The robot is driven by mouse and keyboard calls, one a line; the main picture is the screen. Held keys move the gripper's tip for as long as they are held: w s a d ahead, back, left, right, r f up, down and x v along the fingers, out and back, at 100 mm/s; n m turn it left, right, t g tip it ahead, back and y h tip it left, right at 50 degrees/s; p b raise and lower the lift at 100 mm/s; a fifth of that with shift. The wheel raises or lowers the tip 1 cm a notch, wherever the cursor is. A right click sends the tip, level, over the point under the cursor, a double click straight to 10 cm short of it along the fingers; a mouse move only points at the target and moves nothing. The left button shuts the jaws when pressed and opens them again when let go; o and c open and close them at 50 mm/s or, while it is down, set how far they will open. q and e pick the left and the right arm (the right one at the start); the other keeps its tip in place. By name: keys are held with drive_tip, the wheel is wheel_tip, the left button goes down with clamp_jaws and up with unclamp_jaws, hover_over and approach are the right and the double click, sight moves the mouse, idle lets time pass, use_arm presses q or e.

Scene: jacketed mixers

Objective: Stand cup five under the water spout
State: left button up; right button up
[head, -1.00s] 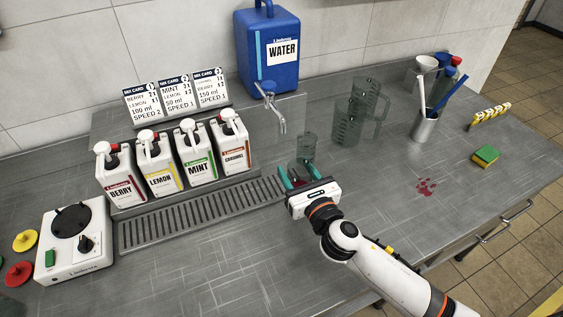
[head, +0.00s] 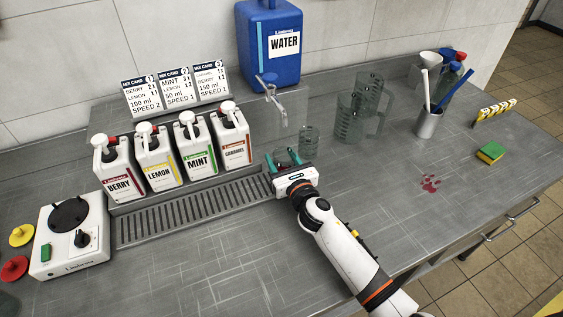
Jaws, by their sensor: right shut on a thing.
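My right gripper (head: 283,159) has its teal fingers at the right end of the drip grate (head: 160,224), in front of and below the water spout (head: 276,98). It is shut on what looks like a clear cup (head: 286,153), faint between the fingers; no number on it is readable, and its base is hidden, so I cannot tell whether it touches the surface. The spout comes from the blue water tank (head: 268,62). Another clear cup (head: 309,141) stands just right of and behind the fingers, apart from them. My left gripper is not in view.
Bottles of berry (head: 117,172), lemon, mint and caramel stand left of the spout. Clear jugs (head: 350,122) stand to the right, then a metal tumbler (head: 428,123) with sticks. A white mixer base (head: 70,240) is at left. The front of the counter is clear.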

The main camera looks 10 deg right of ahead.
drive_tip(key=shift+f, duration=0.1)
drive_tip(key=o, duration=1)
drive_tip(key=shift+o, duration=0.2)
drive_tip(key=shift+s, duration=0.15)
drive_tip(key=s, duration=0.3)
drive_tip(key=s+d, duration=0.1)
drive_tip(key=s, duration=0.3)
drive_tip(key=s+d, duration=0.1)
drive_tip(key=s, duration=0.3)
drive_tip(key=shift+s+d, duration=0.15)
drive_tip(key=shift+s, duration=0.05)
